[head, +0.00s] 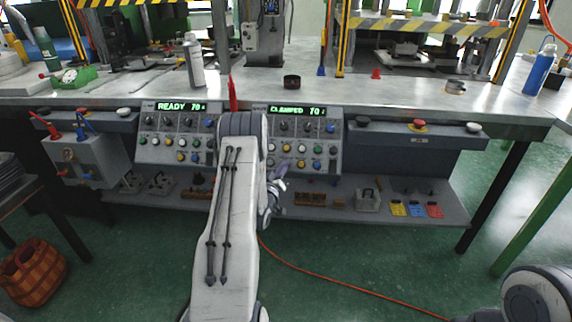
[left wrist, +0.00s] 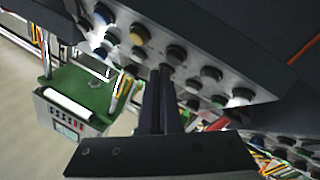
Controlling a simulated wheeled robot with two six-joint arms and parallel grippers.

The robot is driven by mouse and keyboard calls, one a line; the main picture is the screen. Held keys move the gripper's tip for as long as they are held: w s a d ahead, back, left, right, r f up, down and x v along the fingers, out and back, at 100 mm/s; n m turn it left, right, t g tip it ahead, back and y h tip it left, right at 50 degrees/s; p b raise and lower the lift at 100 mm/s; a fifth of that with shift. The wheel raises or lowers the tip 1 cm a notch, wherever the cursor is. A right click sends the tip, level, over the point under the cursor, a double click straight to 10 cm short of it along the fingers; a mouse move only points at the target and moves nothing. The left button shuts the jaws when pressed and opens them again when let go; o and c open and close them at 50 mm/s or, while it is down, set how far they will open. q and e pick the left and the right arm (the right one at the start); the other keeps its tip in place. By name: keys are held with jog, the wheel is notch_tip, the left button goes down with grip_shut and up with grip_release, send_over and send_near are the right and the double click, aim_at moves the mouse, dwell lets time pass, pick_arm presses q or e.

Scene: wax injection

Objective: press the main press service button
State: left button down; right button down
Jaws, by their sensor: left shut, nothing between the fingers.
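Two grey control panels hang under the bench front. The left panel (head: 178,133) reads READY and the right panel (head: 305,140) reads CLAMPED. Both carry rows of black knobs and coloured buttons; their labels are too small to read, so I cannot tell which is the service button. My left arm partly covers the gap between them. My left gripper (head: 279,182) is just below the right panel's lower edge. In the left wrist view its fingers (left wrist: 167,72) are shut and empty, with tips near a panel's dark knobs (left wrist: 176,53); contact cannot be told. My right gripper is out of view.
A lower shelf (head: 420,212) holds small blocks and coloured cards. Side boxes with push buttons (head: 419,125) flank the panels. A spray can (head: 194,60) and a black cup (head: 292,82) stand on the bench (head: 350,92). An orange cable (head: 340,283) crosses the floor.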

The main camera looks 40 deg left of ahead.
pick_arm(q)
jog(key=shift+f, duration=0.1)
dwell(0.3)
jog(key=shift+w+a+f+b, duration=0.15)
jog(key=shift+w+f+b, duration=0.1)
jog(key=shift+b, duration=0.15)
